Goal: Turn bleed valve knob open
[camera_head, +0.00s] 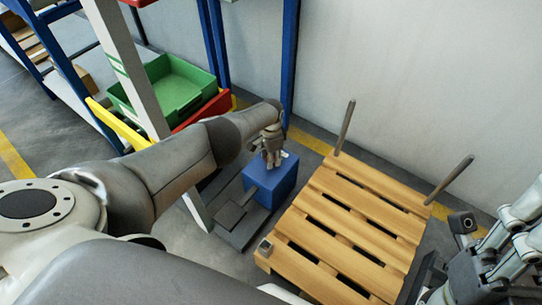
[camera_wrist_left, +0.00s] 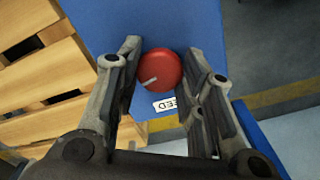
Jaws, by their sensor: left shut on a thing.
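The bleed valve knob (camera_wrist_left: 160,67) is a round red disc with a short white mark pointing to its lower left in the left wrist view. It sits on the blue box (camera_wrist_left: 195,22), which also shows in the head view (camera_head: 284,190). My left gripper (camera_wrist_left: 165,55) has its fingers on either side of the knob and is shut on it. In the head view my left gripper (camera_head: 270,163) points down at the box top and hides the knob. A white label (camera_wrist_left: 168,104) reading "EED" is partly covered by a finger. My right gripper (camera_head: 500,245) is at the right edge, its jaws unclear.
A wooden pallet (camera_head: 345,229) with two upright posts lies right of the blue box. A grey wall (camera_head: 400,70) is behind.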

